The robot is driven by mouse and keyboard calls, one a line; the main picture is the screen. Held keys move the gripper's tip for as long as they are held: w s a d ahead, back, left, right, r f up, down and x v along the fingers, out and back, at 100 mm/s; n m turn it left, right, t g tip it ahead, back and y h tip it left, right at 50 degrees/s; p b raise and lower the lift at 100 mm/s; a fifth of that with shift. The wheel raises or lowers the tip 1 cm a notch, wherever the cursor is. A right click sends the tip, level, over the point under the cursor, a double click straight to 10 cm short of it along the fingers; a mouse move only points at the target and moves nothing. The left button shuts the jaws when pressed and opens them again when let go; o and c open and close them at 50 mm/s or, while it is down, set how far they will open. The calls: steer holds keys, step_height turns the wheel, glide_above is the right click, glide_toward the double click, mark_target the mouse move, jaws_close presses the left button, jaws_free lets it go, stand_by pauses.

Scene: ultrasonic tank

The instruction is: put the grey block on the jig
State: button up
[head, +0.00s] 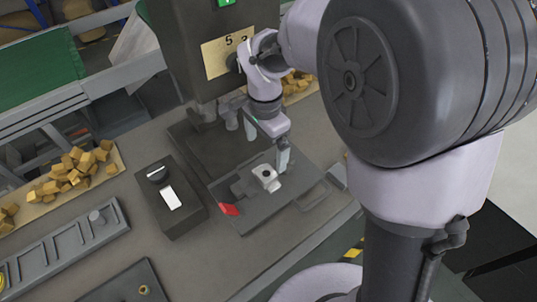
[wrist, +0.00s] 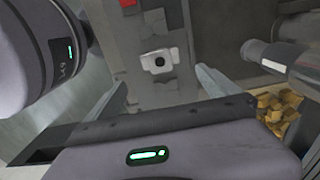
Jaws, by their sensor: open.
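A pale grey block (head: 266,177) with a dark round hole in its top rests on the dark grey jig (head: 243,187) under the machine's head. The block also shows in the wrist view (wrist: 158,62), on the darker jig top (wrist: 150,95). How closely the block is seated cannot be told. My gripper (head: 266,148) is over the jig plate, just behind the block in the head view. In the wrist view its two fingers (wrist: 161,90) are spread wide, with nothing between the tips. The block lies beyond them, apart from both.
The machine's dark column (head: 195,50) stands close behind my gripper. A control box (head: 180,215) with a black knob is left of the jig plate, near a red tab (head: 229,209). A slotted grey tray (head: 60,255) and piles of brown blocks (head: 75,170) lie farther left.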

steer(key=s+d+r+n+t+y, duration=0.1)
steer(key=s+d+r+n+t, duration=0.1)
steer(key=s+d+r, duration=0.35)
steer(key=s+d+r+n+t+y, duration=0.1)
steer(key=s+d+r+n+t, duration=0.15)
steer(key=s+r, duration=0.5)
steer(key=s+f+n+t+b, duration=0.1)
steer(key=s+f+n+b, duration=0.1)
steer(key=s+f+b, duration=0.2)
steer(key=shift+d+f, duration=0.2)
steer(key=shift+f, duration=0.1)
steer(key=shift+s, duration=0.1)
